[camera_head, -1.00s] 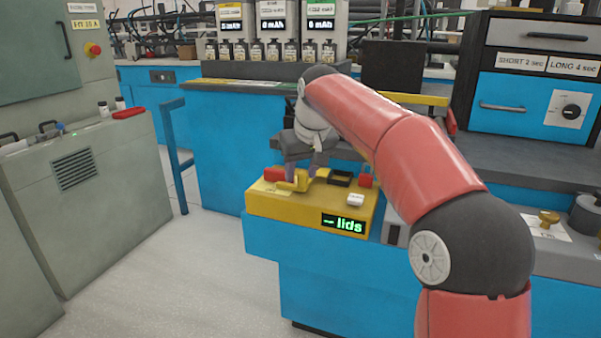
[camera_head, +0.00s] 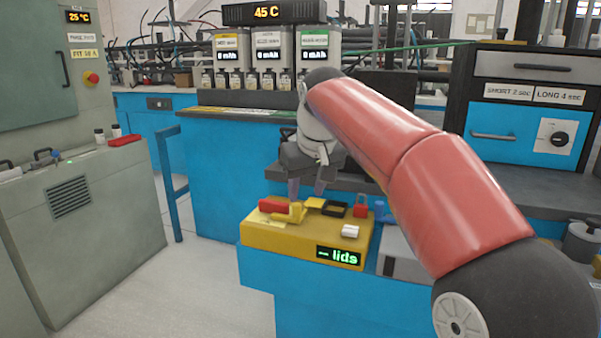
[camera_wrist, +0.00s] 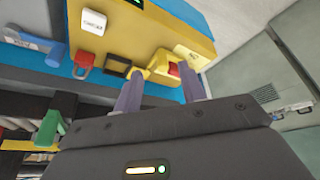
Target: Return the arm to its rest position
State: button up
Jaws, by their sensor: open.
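My red and grey arm (camera_head: 400,135) reaches from the lower right toward the middle of the head view. My gripper (camera_head: 306,190) hangs above the yellow block (camera_head: 275,236) with the green "lids" display, its two fingers apart with nothing between them. In the wrist view the two fingers of my gripper (camera_wrist: 160,85) are spread, with the yellow block (camera_wrist: 190,28) beyond them.
On the yellow block are a red piece (camera_head: 273,205), a black frame (camera_head: 335,208), a red clip (camera_head: 361,205) and a white block (camera_head: 350,231). The blue bench (camera_head: 225,180) stands behind. A grey-green cabinet (camera_head: 85,215) is at left, with open floor between.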

jog(key=s+d+f+m, duration=0.1)
jog(key=s+d+f, duration=0.3)
jog(key=s, duration=0.5)
jog(key=s+d+f+m+h, duration=0.1)
jog(key=s+d+f+m, duration=0.1)
jog(key=s+d+f, duration=0.3)
jog(key=s+d+f+m+t, duration=0.1)
jog(key=s+d+f, duration=0.4)
jog(key=s, duration=0.9)
notch_tip(320, 180, down, 4)
jog(key=shift+s+r+m, duration=0.1)
jog(key=shift+s+m, duration=0.25)
jog(key=shift+m, duration=0.05)
